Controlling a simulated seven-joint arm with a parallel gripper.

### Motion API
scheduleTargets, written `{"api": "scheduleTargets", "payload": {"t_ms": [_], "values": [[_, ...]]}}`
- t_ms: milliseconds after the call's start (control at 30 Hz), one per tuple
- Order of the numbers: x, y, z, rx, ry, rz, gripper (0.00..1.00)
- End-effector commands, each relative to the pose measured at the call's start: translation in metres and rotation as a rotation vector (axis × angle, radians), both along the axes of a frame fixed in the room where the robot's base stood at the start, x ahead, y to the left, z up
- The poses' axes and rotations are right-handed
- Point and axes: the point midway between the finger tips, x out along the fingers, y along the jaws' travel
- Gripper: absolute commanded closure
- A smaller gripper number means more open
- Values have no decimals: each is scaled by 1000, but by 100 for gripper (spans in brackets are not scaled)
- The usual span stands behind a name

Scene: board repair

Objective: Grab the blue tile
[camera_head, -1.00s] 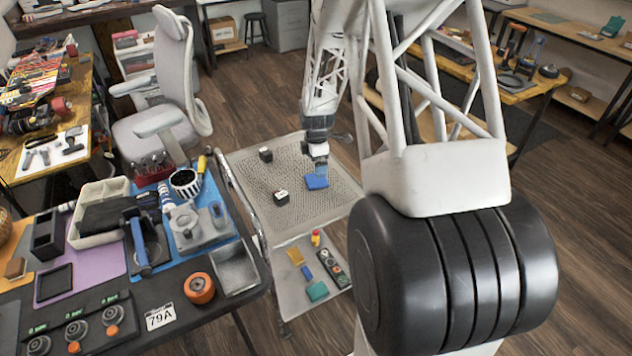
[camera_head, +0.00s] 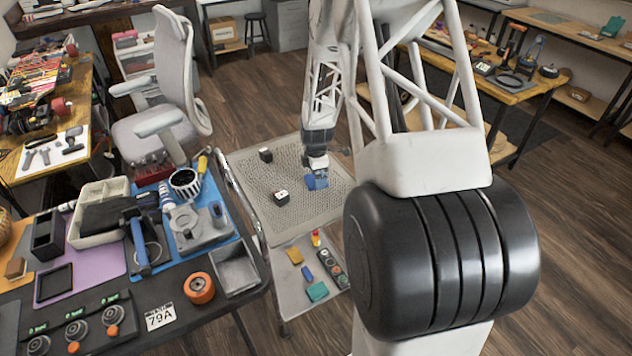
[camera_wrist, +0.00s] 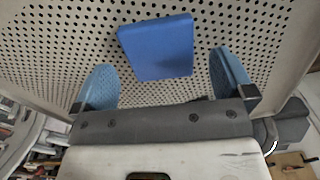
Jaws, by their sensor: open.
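The blue tile (camera_wrist: 157,48) lies on the perforated top (camera_wrist: 45,50) of a metal cart. In the wrist view it is upper centre, slightly turned, ahead of and between the two blue fingertips. My gripper (camera_wrist: 166,82) is open and empty, with a finger to each side of the tile's near end. In the head view my gripper (camera_head: 316,177) is low over the cart, right at the blue tile (camera_head: 310,184), and partly hides it. I cannot tell whether the fingers touch the perforated top.
A cluttered workbench (camera_head: 185,335) is at left. The cart's lower shelf (camera_head: 276,280) holds several small coloured pieces. The perforated top around the tile is clear.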

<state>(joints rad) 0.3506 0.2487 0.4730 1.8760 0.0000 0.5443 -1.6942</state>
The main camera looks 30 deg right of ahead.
Motion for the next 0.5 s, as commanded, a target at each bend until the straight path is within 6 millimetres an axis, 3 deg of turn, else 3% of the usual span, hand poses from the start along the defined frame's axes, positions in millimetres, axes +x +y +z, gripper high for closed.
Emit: {"api": "scheduleTargets", "payload": {"t_ms": [200, 500], "values": [[0, 0, -19, 0, 0, 0, 0], [0, 0, -22, -1, -1, 0, 0]]}}
